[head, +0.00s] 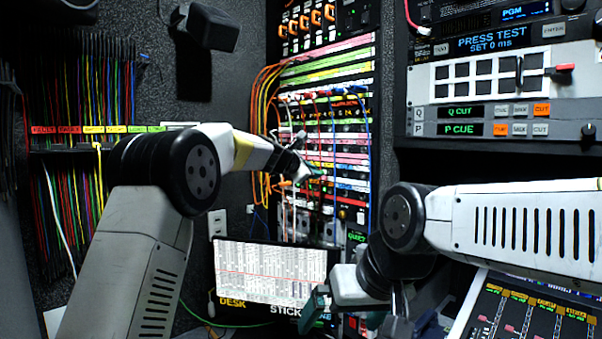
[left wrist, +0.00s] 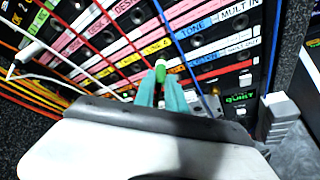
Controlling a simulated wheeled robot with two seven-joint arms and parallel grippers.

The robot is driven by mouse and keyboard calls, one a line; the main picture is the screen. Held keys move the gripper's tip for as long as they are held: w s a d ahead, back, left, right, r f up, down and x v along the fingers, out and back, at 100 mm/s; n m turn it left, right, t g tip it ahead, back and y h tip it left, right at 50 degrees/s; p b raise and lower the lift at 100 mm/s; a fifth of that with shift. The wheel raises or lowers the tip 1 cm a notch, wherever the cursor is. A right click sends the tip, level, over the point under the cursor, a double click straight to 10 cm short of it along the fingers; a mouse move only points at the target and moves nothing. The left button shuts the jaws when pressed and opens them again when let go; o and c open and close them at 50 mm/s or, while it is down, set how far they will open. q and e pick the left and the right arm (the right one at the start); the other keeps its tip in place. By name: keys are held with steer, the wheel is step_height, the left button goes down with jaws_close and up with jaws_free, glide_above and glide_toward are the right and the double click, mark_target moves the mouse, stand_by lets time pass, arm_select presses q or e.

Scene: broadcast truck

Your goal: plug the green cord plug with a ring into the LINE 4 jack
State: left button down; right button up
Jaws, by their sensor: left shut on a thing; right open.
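My left gripper (head: 312,170) is up against the front of the patch bay (head: 325,155), its teal fingers shut. In the left wrist view the fingers (left wrist: 167,95) hold a green plug (left wrist: 160,72) whose light-coloured end points at the jack rows. A ring on the plug cannot be made out, and I cannot tell whether its tip touches a jack. Pink, yellow, blue and white label strips run between the rows; I cannot read a LINE 4 label. My right gripper (head: 345,312) is low in front of the printed sheet, open, with nothing visible in it.
Orange, red and blue patch cords (head: 262,110) hang along and across the bay; a white cord (left wrist: 50,68) and red cords cross near my left fingers. A printed sheet (head: 270,275) stands below. A cord rack (head: 85,130) is at left, a mixing panel (head: 535,310) at lower right.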

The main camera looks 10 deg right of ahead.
arm_select(q)
steer(key=shift+w+d, duration=0.4)
steer(key=shift+d, duration=0.2)
steer(key=c, duration=1.3)
jaws_free()
steer(key=v, duration=0.7)
steer(key=shift+s+a+r, duration=0.15)
steer(key=shift+s+a, duration=0.05)
steer(key=shift+s, duration=0.1)
